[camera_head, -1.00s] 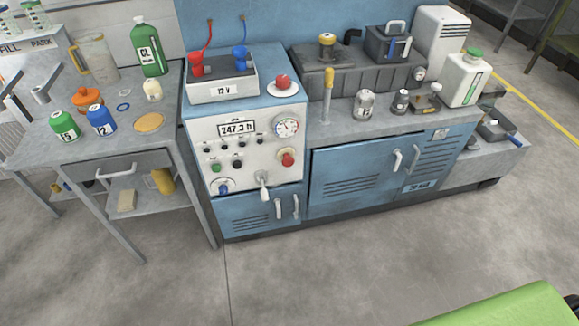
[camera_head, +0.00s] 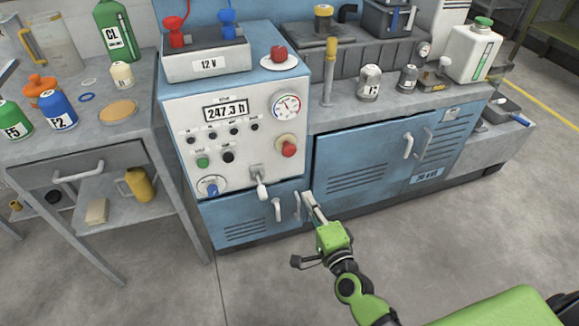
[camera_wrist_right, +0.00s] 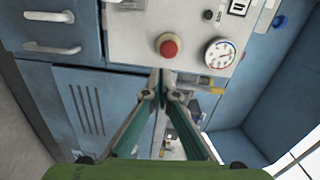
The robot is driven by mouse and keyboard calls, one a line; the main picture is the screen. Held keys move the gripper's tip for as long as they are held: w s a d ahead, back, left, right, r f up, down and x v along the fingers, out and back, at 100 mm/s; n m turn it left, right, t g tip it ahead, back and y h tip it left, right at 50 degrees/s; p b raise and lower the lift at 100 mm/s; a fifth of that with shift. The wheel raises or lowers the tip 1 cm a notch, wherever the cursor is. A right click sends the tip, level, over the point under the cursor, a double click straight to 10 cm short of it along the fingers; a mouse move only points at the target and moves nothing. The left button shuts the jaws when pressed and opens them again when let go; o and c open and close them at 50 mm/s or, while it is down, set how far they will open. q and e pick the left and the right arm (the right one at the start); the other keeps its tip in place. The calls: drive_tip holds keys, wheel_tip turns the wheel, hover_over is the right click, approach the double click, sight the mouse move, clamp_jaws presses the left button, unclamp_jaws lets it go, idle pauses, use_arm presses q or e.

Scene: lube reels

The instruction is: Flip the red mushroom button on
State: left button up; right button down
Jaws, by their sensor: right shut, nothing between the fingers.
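The red mushroom button (camera_head: 289,149) sits in a pale round collar on the front panel, below the round gauge. It also shows in the right wrist view (camera_wrist_right: 168,47), facing out from the panel. My right gripper (camera_head: 308,197) is below and slightly right of the button, in front of the blue cabinet. Its fingers are shut together and empty. In the wrist view the fingertips (camera_wrist_right: 162,76) appear just below the button in the picture, and I see no contact. My left gripper is out of view.
A grey lever (camera_head: 262,188) and white door handles (camera_head: 278,209) stick out near the gripper. A red knob on a white disc (camera_head: 279,56) is on the cabinet top. A side table (camera_head: 130,145) holds bottles. The floor in front is clear.

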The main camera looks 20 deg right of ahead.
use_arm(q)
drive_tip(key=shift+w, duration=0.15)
use_arm(e)
drive_tip(key=shift+w+d+r+m, duration=0.1)
drive_tip(key=shift+d+r+m, duration=0.1)
drive_tip(key=shift+r, duration=0.2)
drive_tip(key=shift+w+d+r+m, duration=0.1)
drive_tip(key=shift+r+m, duration=0.1)
drive_tip(key=shift+r, duration=0.15)
approach(291, 154)
drive_tip(key=w, duration=0.4)
drive_tip(key=w+b, duration=0.1)
drive_tip(key=w, duration=0.1)
drive_tip(key=shift+a, duration=0.3)
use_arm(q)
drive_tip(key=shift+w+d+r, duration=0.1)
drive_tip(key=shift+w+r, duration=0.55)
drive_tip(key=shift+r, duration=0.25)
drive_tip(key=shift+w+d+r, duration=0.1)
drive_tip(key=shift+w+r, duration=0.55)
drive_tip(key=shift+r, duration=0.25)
use_arm(e)
drive_tip(key=shift+w, duration=0.5)
